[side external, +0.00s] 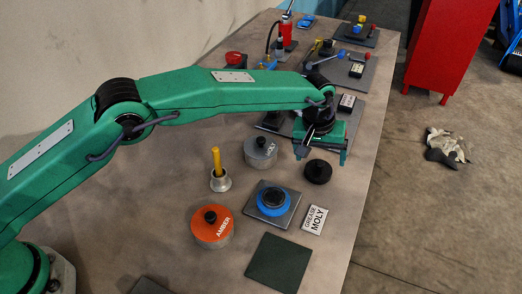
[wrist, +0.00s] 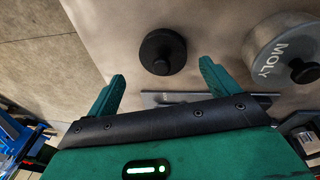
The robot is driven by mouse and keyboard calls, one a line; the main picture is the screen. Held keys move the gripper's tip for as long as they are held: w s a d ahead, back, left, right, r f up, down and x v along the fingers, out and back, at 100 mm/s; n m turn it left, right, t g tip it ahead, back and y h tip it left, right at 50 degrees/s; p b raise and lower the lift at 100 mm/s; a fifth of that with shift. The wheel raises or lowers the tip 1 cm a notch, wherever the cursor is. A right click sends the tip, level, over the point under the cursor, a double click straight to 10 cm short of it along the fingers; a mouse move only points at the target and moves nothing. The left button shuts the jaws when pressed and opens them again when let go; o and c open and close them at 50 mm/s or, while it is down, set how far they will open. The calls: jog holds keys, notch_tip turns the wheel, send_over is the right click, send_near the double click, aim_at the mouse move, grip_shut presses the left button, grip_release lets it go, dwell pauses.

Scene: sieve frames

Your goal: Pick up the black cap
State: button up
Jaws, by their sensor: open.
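The black cap (side external: 318,171) is a round black disc with a small knob on top, lying on the bench to the right of the grey MOLY tin. In the wrist view the black cap (wrist: 162,52) lies beyond my fingertips, between the lines of the two fingers. My gripper (side external: 320,154) is green, open and empty, and hangs just behind the cap in the side view. In the wrist view my gripper (wrist: 162,75) shows both fingers spread wide, apart from the cap.
The grey MOLY tin (side external: 260,152) stands left of the cap. An orange AMBER tin (side external: 211,228), a blue piece with a black top (side external: 273,199), a GREASE MOLY label (side external: 314,219) and a yellow-handled tool (side external: 217,164) stand nearer. A dark pad (side external: 278,262) lies in front.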

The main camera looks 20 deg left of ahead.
aim_at(319, 162)
jog(key=shift+x, duration=2.15)
jog(key=shift+a, duration=0.15)
jog(key=c, duration=1)
